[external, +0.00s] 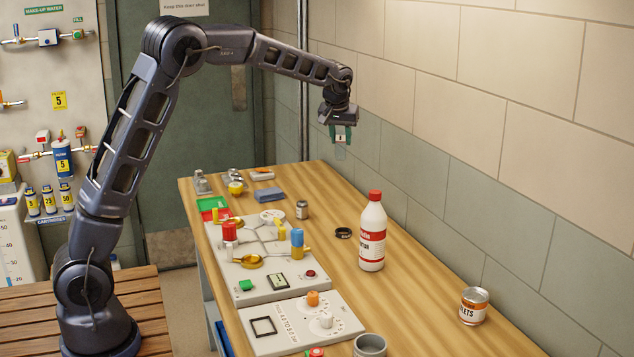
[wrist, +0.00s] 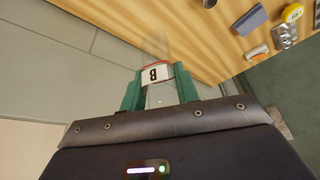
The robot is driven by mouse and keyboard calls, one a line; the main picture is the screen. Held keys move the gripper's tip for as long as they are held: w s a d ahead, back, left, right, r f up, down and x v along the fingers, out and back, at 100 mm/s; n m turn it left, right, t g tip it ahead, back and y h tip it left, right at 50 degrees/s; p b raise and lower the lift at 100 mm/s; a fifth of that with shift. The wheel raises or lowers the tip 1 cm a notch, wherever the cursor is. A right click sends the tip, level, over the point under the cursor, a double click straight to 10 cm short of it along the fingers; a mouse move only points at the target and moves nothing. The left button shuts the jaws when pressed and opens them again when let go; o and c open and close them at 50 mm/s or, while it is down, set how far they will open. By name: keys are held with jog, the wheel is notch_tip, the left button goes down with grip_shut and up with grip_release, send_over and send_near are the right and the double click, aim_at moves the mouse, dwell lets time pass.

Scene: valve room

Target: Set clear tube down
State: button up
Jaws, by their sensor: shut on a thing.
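My gripper (external: 340,135) is raised above the far right end of the wooden workbench (external: 430,285), close to the block wall. Its green fingers are shut on a clear tube (external: 340,151), which hangs below them in the external view. In the wrist view the tube (wrist: 156,50) extends out beyond the fingertips (wrist: 157,90). A white label with a letter B and a red edge shows on the tube between the fingers. The tube is apart from the bench top. Its far end is faint and hard to make out.
Small items and a blue block (external: 269,195) lie at the bench's far end. A control panel (external: 270,290) fills the left side. A white bottle with a red cap (external: 372,235), a black ring (external: 343,233) and a tin (external: 473,306) stand to the right. Bare wood lies between them.

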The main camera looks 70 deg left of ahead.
jog(key=s+a+n+g, duration=0.1)
jog(key=s+a+n, duration=0.1)
jog(key=s+a, duration=0.45)
jog(key=s+a+n+y, duration=0.1)
jog(key=s+a+n, duration=0.15)
jog(key=a, duration=0.65)
jog(key=s+a+n+g, duration=0.1)
jog(key=s+a, duration=0.4)
jog(key=a, duration=0.2)
jog(key=f, duration=2.4)
jog(key=shift+w+f, duration=0.2)
jog(key=shift+f, duration=0.05)
jog(key=shift+f, duration=0.15)
jog(key=o, duration=1)
